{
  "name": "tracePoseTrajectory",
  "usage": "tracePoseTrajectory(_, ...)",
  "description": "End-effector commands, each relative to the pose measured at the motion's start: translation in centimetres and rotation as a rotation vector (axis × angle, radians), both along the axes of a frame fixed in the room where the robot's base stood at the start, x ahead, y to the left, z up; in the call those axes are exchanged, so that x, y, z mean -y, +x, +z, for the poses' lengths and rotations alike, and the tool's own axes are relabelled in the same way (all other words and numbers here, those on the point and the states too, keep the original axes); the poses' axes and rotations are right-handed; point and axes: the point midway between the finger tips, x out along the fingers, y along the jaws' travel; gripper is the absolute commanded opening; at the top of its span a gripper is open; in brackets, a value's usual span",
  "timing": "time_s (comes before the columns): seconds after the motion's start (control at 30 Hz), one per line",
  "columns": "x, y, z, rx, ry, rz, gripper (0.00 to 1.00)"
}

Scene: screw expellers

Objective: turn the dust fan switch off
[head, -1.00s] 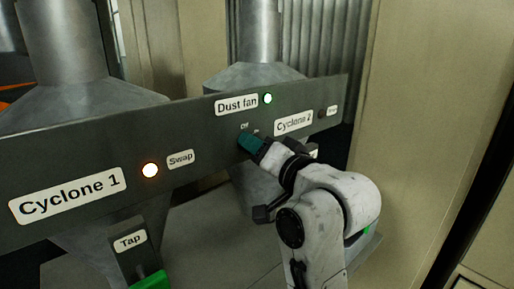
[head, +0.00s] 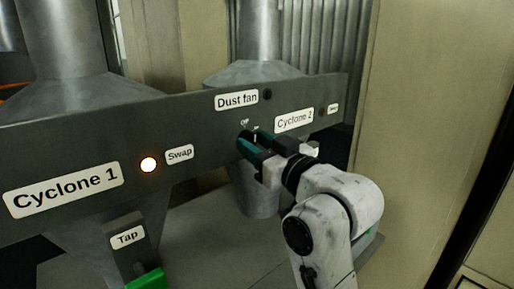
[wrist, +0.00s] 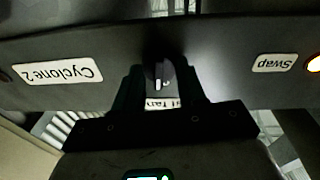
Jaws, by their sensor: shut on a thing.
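The dust fan panel is a long dark grey bar with a white "Dust fan" label (head: 236,101). The dust fan lamp (head: 267,95) beside that label is dark. The dust fan switch (wrist: 158,76) is a small dark knob with a light pointer mark, seen between my fingers in the upside-down wrist view. My gripper (head: 251,142) is at the panel below the label, its two dark teal fingers on either side of the knob and shut on it. In the head view the fingers mostly hide the knob; small position marks show just above it.
The "Cyclone 1" label (head: 64,188) and a lit orange-white lamp (head: 149,165) by "Swap" are on the panel's left. The "Cyclone 2" label (head: 294,121) is right of my gripper. A green tap handle (head: 146,280) is low at left. A beige wall stands at right.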

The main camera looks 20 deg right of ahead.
Motion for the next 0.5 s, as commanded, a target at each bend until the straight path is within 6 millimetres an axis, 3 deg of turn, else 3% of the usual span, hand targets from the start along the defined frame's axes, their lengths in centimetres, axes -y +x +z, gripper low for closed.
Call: tracePoseTrajectory(0.5,0.04,0.01,-0.04,0.039,-0.119,-0.001,0.1)
